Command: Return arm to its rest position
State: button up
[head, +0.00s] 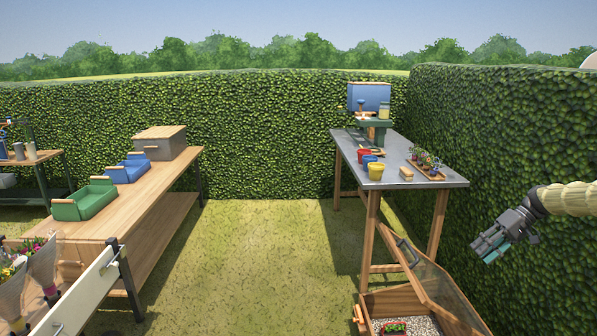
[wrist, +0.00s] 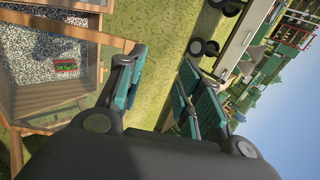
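My gripper (head: 488,248) is at the right side of the head view, raised in front of the hedge and pointing left and down. It is to the right of the potting table and above the level of the gravel-floored wooden box. In the wrist view its two teal-padded fingers (wrist: 163,62) stand apart. Nothing shows between them, only grass behind the gap. My arm comes in from the right edge of the head view, its sleeve tan. The rest of the arm is out of view.
The wooden box (head: 365,304), its clear-paned lid (head: 440,290) raised, holds gravel and a small planted tray (head: 394,327). The metal-topped table (head: 400,176) bears pots and seedlings. A long wooden bench (head: 150,195) with green and blue trays stands left. Grass between is clear. A hedge (head: 530,125) rises right.

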jog(key=a+f+h+b, duration=0.2)
jog(key=a+f, duration=0.9)
jog(key=f, duration=0.4)
jog(key=s+a+f+m+h+b, duration=0.1)
jog(key=s+a+f, duration=0.4)
jog(key=f, duration=0.3)
jog(key=s+a+f+h+b, duration=0.1)
jog(key=s+a+f, duration=0.45)
jog(key=f, duration=0.25)
jog(key=s+a+f+m+h+b, duration=0.1)
jog(key=s+a+f, duration=0.45)
jog(key=f, duration=0.35)
jog(key=s+a+f+h+b, duration=0.1)
jog(key=s+a+f, duration=0.3)
jog(key=s, duration=0.5)
jog(key=s+a+f+h+b, duration=0.1)
jog(key=s+a+f+b, duration=0.3)
jog(key=s, duration=0.6)
jog(key=s+n+h, duration=0.1)
jog(key=s, duration=1.7)
notch_tip(320, 180, up, 17)
jog(key=p, duration=1.7)
jog(key=shift+r+h, duration=0.2)
jog(key=shift+h, duration=0.1)
jog(key=shift+s, duration=0.1)
